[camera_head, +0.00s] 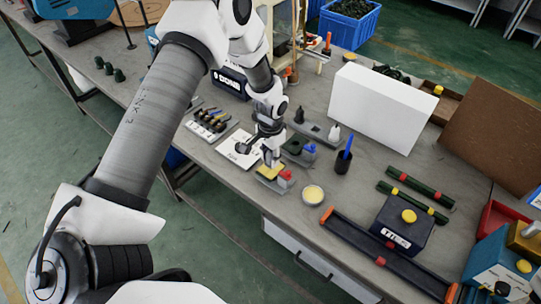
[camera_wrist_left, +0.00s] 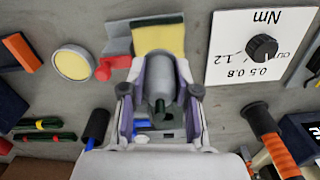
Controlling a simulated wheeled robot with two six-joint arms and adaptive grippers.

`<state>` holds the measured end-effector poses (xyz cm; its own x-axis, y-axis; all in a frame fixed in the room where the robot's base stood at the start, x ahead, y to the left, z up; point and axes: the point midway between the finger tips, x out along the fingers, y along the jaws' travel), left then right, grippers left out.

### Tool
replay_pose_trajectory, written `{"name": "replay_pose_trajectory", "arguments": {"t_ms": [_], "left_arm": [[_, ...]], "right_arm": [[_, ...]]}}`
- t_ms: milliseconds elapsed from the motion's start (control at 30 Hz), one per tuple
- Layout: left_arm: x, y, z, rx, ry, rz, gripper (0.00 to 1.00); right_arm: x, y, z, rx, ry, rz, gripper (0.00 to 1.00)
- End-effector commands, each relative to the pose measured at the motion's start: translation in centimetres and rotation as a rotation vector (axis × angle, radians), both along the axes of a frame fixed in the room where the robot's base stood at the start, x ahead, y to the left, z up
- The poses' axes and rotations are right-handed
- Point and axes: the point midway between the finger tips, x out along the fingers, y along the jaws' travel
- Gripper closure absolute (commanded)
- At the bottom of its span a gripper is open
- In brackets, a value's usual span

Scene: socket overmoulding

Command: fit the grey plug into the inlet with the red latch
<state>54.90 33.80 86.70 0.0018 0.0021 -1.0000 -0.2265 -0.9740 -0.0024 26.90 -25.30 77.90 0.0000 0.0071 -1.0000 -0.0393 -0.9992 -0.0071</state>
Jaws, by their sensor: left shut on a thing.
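The grey plug (camera_wrist_left: 160,78) is held between the two fingers of my left gripper (camera_wrist_left: 160,98) in the left wrist view. In the head view, my left gripper (camera_head: 270,143) points down over the inlet with the red latch. That inlet has a yellow block (camera_head: 270,171) and a red latch (camera_head: 286,177) on a grey base. In the wrist view the yellow block (camera_wrist_left: 159,40) lies just beyond the plug's tip, with the red latch (camera_wrist_left: 111,67) to its left. Whether plug and inlet touch cannot be told. My right gripper is not in view.
A second inlet with a blue latch (camera_head: 309,150) stands just behind. A white dial card (camera_head: 236,152) lies left of the gripper, a round yellow-topped dish (camera_head: 313,195) to the right. A black cup with a blue pen (camera_head: 343,162) and a large white box (camera_head: 380,108) stand farther right.

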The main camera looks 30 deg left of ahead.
Motion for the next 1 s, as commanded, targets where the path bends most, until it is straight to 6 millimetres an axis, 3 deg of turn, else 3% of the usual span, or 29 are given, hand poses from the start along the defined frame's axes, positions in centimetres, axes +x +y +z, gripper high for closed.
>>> {"name": "replay_pose_trajectory", "arguments": {"t_ms": [967, 1000], "left_arm": [[0.0, 0.0, -2.5, 0.0, 0.0, 0.0, 1.0], [0.0, 0.0, -2.5, 0.0, 0.0, 0.0, 0.63]], "right_arm": [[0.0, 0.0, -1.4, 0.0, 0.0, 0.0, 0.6], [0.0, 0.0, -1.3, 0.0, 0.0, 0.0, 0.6]]}}
